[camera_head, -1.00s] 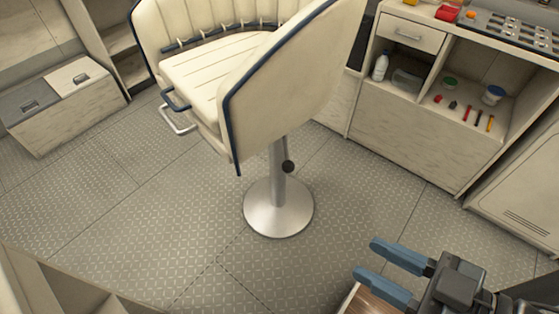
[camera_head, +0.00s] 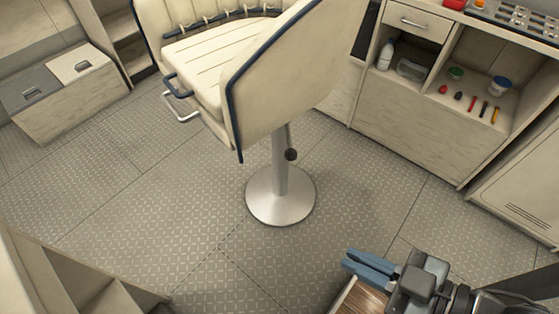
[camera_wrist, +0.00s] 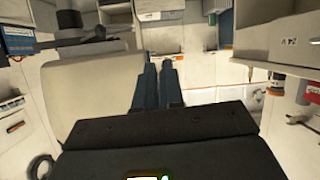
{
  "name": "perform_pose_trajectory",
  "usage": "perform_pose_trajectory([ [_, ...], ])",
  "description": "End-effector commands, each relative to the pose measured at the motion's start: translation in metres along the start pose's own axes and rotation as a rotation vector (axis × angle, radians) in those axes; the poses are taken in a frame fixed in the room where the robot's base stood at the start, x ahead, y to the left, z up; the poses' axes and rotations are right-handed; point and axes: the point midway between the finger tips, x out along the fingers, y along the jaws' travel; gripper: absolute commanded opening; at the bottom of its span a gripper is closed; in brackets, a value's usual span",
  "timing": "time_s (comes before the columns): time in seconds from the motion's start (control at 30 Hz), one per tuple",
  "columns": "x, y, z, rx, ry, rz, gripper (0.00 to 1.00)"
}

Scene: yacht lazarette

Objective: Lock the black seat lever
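The black seat lever (camera_head: 291,155) is a dark round knob on a thin rod. It sits on the right side of the metal pedestal (camera_head: 281,178), under the cream helm seat (camera_head: 285,90) with navy trim. The rod's upper end is hidden by the seat. My gripper (camera_head: 347,259) has blue fingers, close together with nothing between them. It is at the lower right, apart from the lever. In the wrist view its fingers (camera_wrist: 159,64) point ahead side by side. I cannot make out the lever there.
An open cabinet (camera_head: 400,127) with bottles and small tools stands at the back right. A cream storage box (camera_head: 60,110) is at the left. A low shelf unit (camera_head: 70,270) fills the lower left corner. The patterned floor (camera_head: 170,215) around the pedestal is clear.

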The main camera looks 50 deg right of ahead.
Motion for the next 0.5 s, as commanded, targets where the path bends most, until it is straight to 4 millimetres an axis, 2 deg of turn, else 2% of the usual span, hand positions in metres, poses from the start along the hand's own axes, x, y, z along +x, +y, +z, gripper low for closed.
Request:
perform_pose_trajectory([
  [0.03,0.014,-0.004,0.015,-0.033,-0.034,-0.012,0.03],
  [0.07,0.021,-0.006,0.025,-0.055,-0.061,-0.018,0.0],
  [0.2,0.057,-0.013,0.068,-0.166,-0.185,-0.028,0.0],
  [0.4,0.106,-0.012,0.116,-0.327,-0.351,0.001,0.0],
  [0.5,0.131,-0.009,0.132,-0.409,-0.427,0.035,0.0],
])
